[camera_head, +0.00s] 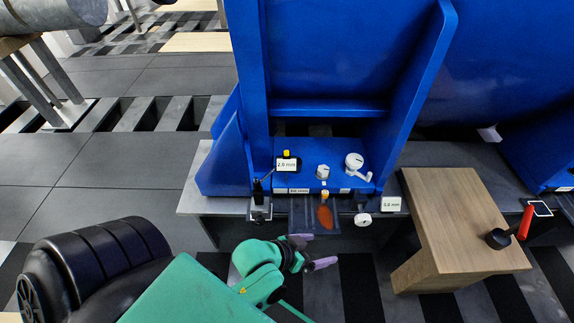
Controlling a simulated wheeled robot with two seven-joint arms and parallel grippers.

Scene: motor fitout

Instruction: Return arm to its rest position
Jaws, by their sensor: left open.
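My left arm comes in from the lower left, with a green forearm and wrist. My left gripper (318,250) has two purple fingers spread apart, with nothing between them. It is in front of the grey ledge under the blue motor frame (330,108), apart from the parts there. My right gripper is not in the picture.
On the frame's foot are a gauge reading 2.0 mm (287,164), a white knob (323,171) and a white crank handle (356,163). An orange-red piece (325,216) is close beyond the gripper. A wooden bench (455,225) stands right, with a red-handled tool (511,232).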

